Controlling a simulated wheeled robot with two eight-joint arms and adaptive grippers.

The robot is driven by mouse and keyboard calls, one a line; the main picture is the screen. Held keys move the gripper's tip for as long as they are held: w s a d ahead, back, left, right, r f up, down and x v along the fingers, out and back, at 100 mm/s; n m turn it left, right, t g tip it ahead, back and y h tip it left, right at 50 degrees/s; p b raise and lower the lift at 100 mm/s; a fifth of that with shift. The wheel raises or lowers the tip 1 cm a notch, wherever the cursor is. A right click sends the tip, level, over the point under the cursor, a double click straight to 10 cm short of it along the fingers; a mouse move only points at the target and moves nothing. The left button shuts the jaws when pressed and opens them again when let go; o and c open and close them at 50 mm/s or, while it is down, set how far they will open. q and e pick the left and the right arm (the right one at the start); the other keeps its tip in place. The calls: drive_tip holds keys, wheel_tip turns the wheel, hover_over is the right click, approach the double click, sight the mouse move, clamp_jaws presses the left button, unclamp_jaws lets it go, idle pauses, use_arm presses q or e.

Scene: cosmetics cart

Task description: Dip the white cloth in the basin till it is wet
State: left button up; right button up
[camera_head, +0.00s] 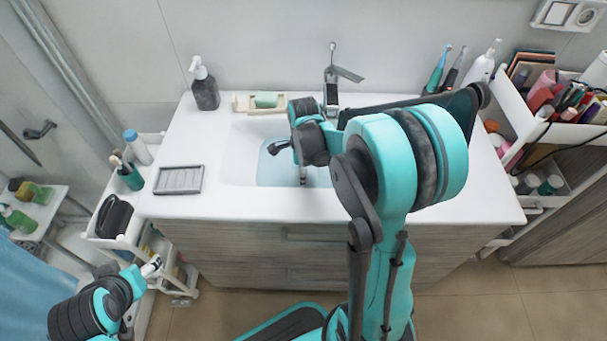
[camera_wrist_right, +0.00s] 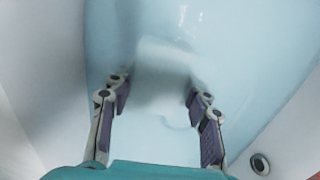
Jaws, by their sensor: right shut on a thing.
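The white basin (camera_head: 236,150) is set in the counter and holds pale blue water (camera_head: 272,172). My right gripper (camera_head: 291,162) reaches down into the basin. In the right wrist view, my right gripper (camera_wrist_right: 158,88) is shut on the white cloth (camera_wrist_right: 165,62), a pale blurred shape between its spaced fingers. The cloth appears to be in the water (camera_wrist_right: 240,50); its lower edge is unclear. The cloth cannot be made out in the head view. My left gripper (camera_head: 151,266) is at the lower left, away from the basin; its finger opening is unclear.
A faucet (camera_head: 333,85) stands behind the basin, with a green soap bar (camera_head: 266,100) on a dish and a dark pump bottle (camera_head: 206,88) to its left. A grey tray (camera_head: 179,180) lies at the counter's left. A loaded cart (camera_head: 515,105) stands at right. The front-right counter is clear.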

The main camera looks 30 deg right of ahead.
wheel_tip(320, 180, up, 14)
drive_tip(key=p, duration=1.1)
drive_tip(key=shift+r, duration=0.1)
